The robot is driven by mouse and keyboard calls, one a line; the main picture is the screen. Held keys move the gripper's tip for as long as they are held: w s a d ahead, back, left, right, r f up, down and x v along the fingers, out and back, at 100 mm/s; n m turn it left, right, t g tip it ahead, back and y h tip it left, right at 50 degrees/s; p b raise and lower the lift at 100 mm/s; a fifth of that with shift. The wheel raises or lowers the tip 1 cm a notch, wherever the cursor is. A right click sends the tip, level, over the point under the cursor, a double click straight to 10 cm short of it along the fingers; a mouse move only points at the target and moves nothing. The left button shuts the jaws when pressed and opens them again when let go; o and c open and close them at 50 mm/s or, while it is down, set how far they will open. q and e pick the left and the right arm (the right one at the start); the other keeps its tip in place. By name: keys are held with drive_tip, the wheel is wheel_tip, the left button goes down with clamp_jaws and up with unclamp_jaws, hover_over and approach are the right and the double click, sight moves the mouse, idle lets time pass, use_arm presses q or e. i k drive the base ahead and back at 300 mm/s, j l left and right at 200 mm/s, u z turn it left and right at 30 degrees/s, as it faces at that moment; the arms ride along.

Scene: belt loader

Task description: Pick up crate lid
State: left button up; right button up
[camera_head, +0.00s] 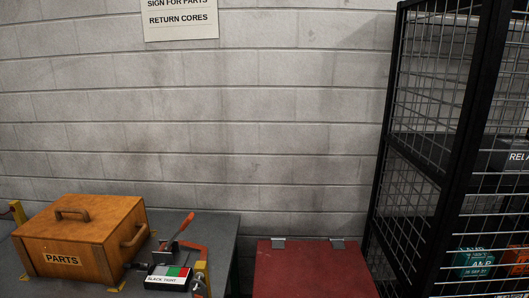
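A wooden crate marked PARTS (62,259) stands on the grey table at the lower left. Its flat wooden lid (100,213) lies on top and appears closed, with a bar handle (72,212) upright on it. A second curved handle (134,235) is on the crate's right side. Neither of my grippers is in view, so nothing shows touching the lid or its handle.
Yellow corner pieces (117,287) sit at the crate's base. Right of it are a red-handled clamp (180,233) and a SLACK TIGHT block (168,277). A red hinged panel (310,272) and a black mesh cage (440,150) stand further right. A block wall closes the back.

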sight(82, 217)
drive_tip(key=u, duration=1.25)
